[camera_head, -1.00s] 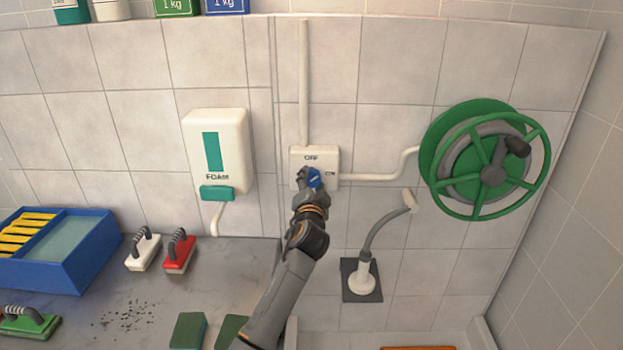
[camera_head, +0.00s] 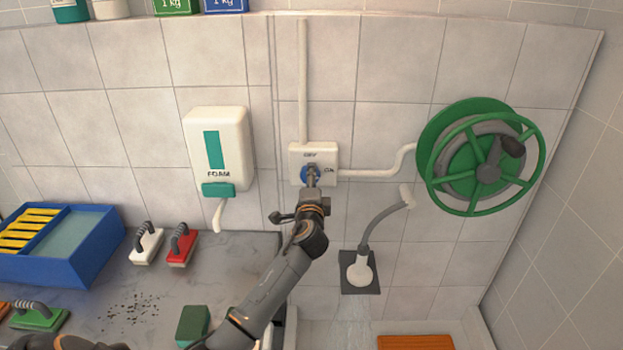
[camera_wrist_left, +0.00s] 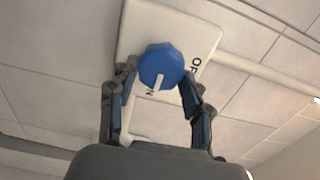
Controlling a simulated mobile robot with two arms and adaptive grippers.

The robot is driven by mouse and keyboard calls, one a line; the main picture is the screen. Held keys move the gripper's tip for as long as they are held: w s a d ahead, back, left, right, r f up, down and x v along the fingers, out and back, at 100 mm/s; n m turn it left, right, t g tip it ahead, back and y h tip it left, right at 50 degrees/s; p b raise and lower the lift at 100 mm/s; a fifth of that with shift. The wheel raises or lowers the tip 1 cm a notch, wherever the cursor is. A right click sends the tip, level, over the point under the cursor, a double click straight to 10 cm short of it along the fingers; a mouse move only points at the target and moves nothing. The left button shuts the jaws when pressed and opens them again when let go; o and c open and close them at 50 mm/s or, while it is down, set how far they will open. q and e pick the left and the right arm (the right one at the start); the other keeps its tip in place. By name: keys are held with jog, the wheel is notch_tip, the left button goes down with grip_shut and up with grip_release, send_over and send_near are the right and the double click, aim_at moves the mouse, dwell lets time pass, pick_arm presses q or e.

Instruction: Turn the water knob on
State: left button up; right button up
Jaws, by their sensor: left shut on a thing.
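The water knob (camera_head: 311,174) is blue and sits on a white wall plate (camera_head: 326,151) lettered OFF at the top and ON at the right. My left gripper (camera_head: 312,178) reaches up to it from below and is shut on it. In the left wrist view the knob (camera_wrist_left: 160,64) lies between the two fingers of my left gripper (camera_wrist_left: 157,90). A white mark on its face points towards partly hidden lettering that ends in N; OFF lettering is to the right of the knob there. My right gripper is not in view.
A foam dispenser (camera_head: 218,150) hangs left of the plate, and a green hose reel (camera_head: 480,158) right. A grey hose with a white shower head (camera_head: 360,271) hangs below. A blue bin (camera_head: 75,262) and brushes (camera_head: 182,246) stand on the counter (camera_head: 240,265).

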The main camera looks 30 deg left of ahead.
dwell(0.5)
pick_arm(q)
jog(key=o, duration=1.1)
jog(key=shift+o, duration=0.2)
jog(key=v, duration=1.2)
jog(key=shift+f, duration=0.15)
